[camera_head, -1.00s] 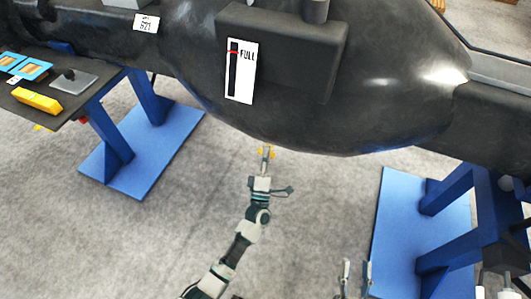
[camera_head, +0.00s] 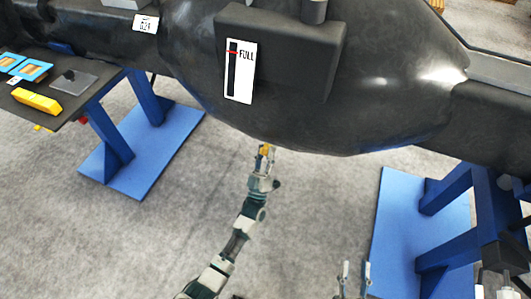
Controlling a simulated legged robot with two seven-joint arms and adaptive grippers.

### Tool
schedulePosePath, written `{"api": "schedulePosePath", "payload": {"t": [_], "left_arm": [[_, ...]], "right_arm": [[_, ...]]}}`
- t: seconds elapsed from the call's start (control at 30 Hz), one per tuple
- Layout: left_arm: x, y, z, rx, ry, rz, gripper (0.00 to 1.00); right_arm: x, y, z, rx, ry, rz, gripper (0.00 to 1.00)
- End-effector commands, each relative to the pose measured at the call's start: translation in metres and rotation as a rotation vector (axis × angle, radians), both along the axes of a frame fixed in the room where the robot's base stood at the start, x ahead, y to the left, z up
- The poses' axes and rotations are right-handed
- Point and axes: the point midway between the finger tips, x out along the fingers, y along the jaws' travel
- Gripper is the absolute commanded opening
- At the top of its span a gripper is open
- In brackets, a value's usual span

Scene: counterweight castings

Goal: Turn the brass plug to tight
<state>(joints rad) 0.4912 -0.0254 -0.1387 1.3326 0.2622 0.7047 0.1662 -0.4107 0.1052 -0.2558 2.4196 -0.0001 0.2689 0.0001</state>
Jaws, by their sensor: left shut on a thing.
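The brass plug (camera_head: 265,150) shows as a small yellow piece just under the lower edge of the large black casting (camera_head: 390,110). My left gripper (camera_head: 265,153) is shut on the plug from below, with its arm reaching up from the bottom of the view. Most of the plug is hidden by the fingers and the casting, so its seating cannot be told. My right gripper (camera_head: 353,275) is at the bottom edge, its two fingers apart and nothing between them.
A gauge label (camera_head: 240,72) marked FULL is on the casting's front. Blue stands (camera_head: 150,150) with wide base plates are at left and right (camera_head: 400,230). A dark shelf at left holds a yellow block (camera_head: 37,101) and a grey plate (camera_head: 73,80). Grey floor between the stands is clear.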

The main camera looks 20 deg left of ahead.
Motion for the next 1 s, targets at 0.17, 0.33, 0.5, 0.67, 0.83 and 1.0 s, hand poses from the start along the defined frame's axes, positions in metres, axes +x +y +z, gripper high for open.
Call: {"api": "schedulePosePath", "payload": {"t": [0.17,0.33,0.5,0.67,0.83,1.0], "left_arm": [[0.0007,-0.0016,-0.0078,0.137,0.014,0.073,0.00],[0.0007,-0.0013,-0.0081,0.244,0.010,0.132,0.00],[0.0007,-0.0006,-0.0085,0.321,0.008,0.178,0.00],[0.0008,0.0000,-0.0090,0.367,0.006,0.204,0.00],[0.0007,0.0005,-0.0093,0.390,0.006,0.219,0.00],[0.0007,0.0006,-0.0096,0.396,0.007,0.222,0.00]], "right_arm": [[0.0010,-0.0001,-0.0024,-0.005,0.015,0.000,0.40],[0.0026,0.0000,-0.0048,-0.011,0.033,-0.001,0.40],[0.0038,0.0001,-0.0066,-0.016,0.048,0.000,0.40],[0.0044,0.0001,-0.0080,-0.019,0.057,-0.001,0.40],[0.0045,0.0000,-0.0081,-0.019,0.059,-0.001,0.40],[0.0046,-0.0001,-0.0082,-0.021,0.060,-0.001,0.40]]}}
